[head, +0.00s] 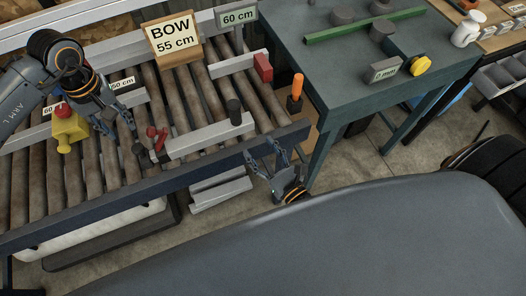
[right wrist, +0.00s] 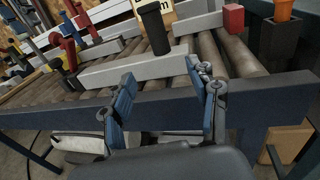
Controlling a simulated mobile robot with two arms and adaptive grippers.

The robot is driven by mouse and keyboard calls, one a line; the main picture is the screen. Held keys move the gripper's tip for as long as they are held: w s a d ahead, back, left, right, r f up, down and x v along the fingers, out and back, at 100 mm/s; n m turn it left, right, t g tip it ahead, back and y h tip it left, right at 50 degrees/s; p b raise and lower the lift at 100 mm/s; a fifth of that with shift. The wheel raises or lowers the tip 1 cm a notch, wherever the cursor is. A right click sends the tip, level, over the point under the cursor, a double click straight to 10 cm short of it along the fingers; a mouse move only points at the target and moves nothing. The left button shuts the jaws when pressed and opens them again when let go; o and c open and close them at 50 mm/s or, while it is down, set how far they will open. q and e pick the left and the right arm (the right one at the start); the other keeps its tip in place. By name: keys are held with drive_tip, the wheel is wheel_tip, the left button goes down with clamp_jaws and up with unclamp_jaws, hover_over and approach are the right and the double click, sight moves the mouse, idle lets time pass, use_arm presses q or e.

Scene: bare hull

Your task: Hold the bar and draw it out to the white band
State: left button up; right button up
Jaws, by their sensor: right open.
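A light grey bar (head: 207,136) lies across the rollers near the front rail, with a black upright knob (head: 234,112) near its right end and red clamp pieces (head: 155,137) at its left end. In the right wrist view the bar (right wrist: 130,66) lies beyond my open fingers, below the black knob (right wrist: 154,30). My right gripper (head: 267,157) is open and empty at the front rail, right of the bar and apart from it. My left gripper (head: 120,122) appears open above the rollers, left of the red clamp pieces. I cannot make out a white band.
Other grey bars lie further back, one with a red end block (head: 263,67). A yellow block (head: 69,128) stands at the left. A "BOW 55 cm" sign (head: 173,40) stands behind. The dark front rail (head: 215,162) edges the rollers. A green-grey table (head: 345,60) stands at the right.

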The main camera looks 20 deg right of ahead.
sight(239, 123)
drive_tip(key=w+a, duration=0.1)
drive_tip(key=w, duration=0.7)
drive_tip(key=w+a, duration=0.1)
drive_tip(key=w, duration=0.4)
drive_tip(key=shift+a, duration=0.35)
drive_tip(key=shift+c, duration=0.3)
clamp_jaws()
drive_tip(key=c, duration=0.8)
unclamp_jaws()
drive_tip(key=c, duration=0.4)
use_arm(q)
drive_tip(key=o, duration=0.3)
use_arm(e)
clamp_jaws()
